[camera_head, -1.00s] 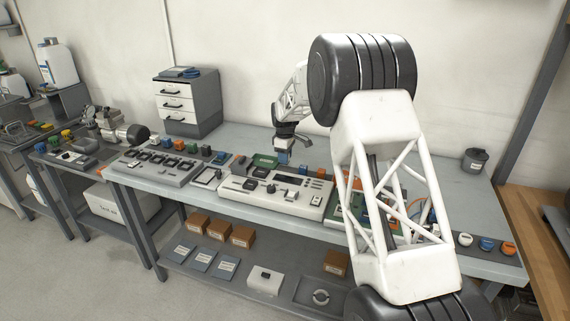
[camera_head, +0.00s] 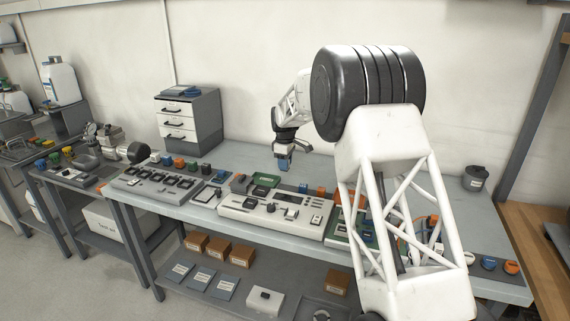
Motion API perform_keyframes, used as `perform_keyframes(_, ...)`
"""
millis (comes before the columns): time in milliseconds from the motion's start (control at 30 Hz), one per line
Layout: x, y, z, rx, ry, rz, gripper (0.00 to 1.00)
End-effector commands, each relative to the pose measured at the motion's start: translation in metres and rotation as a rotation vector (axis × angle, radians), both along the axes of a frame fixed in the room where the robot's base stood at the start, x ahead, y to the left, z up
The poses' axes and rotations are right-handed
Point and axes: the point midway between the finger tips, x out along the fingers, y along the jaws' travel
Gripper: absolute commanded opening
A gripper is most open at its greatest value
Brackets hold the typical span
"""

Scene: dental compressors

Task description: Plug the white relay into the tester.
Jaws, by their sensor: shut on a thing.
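My gripper (camera_head: 284,163) is high above the back of the bench, behind the tester. It is shut on a small block (camera_head: 284,166) that looks blue; the jaws hide part of it. The tester (camera_head: 235,207) is a wide, cream-coloured panel in the middle of the bench, with a dark display, small sockets and knobs. The gripper and block are apart from it. A whitish block (camera_head: 155,156) stands in the row of coloured blocks behind the left rack; I cannot tell whether it is the white relay.
A grey rack (camera_head: 150,189) with several dark sockets lies left of the tester. A drawer cabinet (camera_head: 205,122) stands at the back left. My arm covers the bench right of the tester. The back middle of the bench is clear.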

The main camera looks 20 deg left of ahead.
Motion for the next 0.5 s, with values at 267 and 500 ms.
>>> perform_keyframes(267,-0.004,0.002,0.001,0.0,0.0,0.001,0.08)
perform_keyframes(500,-0.029,0.014,0.006,0.001,-0.001,0.002,0.08)
